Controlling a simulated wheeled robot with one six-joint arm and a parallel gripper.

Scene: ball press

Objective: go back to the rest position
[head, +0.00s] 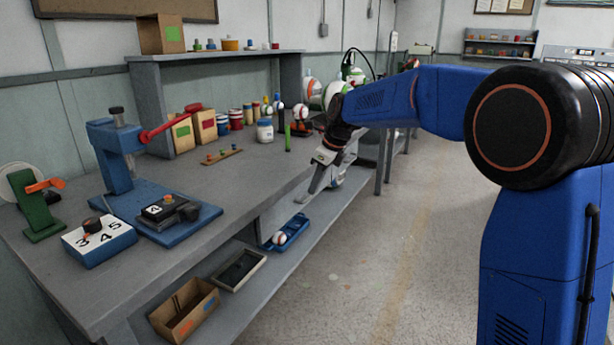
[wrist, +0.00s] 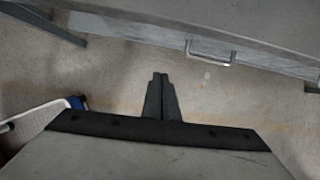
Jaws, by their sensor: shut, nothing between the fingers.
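My gripper (head: 314,188) hangs off my blue arm just past the front edge of the workbench (head: 235,185) in the head view, tilted down and to the left. Its fingers are together and hold nothing. In the wrist view the shut dark fingertips (wrist: 158,78) show over bare floor. The blue press (head: 112,160) with a red lever stands on the bench, well to the left of my gripper. A dark block with a dial sits on the press base.
A blue tray (head: 293,229) with a white ball (head: 279,239), a black tray (head: 239,269) and a cardboard box (head: 184,308) sit on the lower shelf. A dial box (head: 98,242) and green stand (head: 32,203) are at bench left. The floor (head: 400,260) right of the bench is clear.

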